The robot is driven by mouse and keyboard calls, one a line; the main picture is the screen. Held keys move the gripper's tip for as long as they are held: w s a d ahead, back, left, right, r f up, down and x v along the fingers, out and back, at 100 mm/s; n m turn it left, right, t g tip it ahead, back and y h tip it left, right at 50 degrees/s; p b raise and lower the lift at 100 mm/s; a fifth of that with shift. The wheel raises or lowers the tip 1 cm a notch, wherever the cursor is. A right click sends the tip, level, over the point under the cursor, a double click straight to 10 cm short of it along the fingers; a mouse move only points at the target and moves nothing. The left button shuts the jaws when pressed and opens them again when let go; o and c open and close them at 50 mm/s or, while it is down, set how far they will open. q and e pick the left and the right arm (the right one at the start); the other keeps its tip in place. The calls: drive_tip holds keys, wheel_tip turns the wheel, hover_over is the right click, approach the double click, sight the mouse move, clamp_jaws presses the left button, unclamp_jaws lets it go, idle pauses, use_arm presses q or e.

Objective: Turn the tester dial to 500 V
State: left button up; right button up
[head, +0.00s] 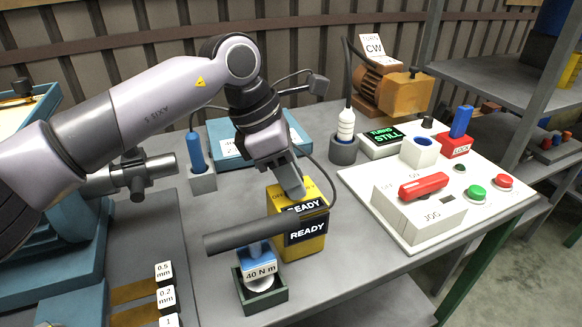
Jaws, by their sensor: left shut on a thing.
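The tester is a yellow box (311,249) in the middle of the table, with black READY labels on its top and front. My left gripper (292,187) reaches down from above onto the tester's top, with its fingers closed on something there. This looks like the dial, but the fingers hide it. The dial's pointer and voltage marks cannot be read. My right gripper is not in view.
A torque tool marked 40 N m (258,266) stands in a dark holder in front of the tester; its dark bar crosses close by. A white control panel (356,185) lies right. A blue probe (194,150) stands in a holder behind left.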

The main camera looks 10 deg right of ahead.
sight(274, 194)
use_arm(q)
drive_tip(key=shift+m, duration=0.4)
drive_tip(key=o, duration=1)
drive_tip(key=shift+o, duration=0.2)
drive_tip(key=shift+r, duration=0.1)
drive_tip(key=v, duration=0.7)
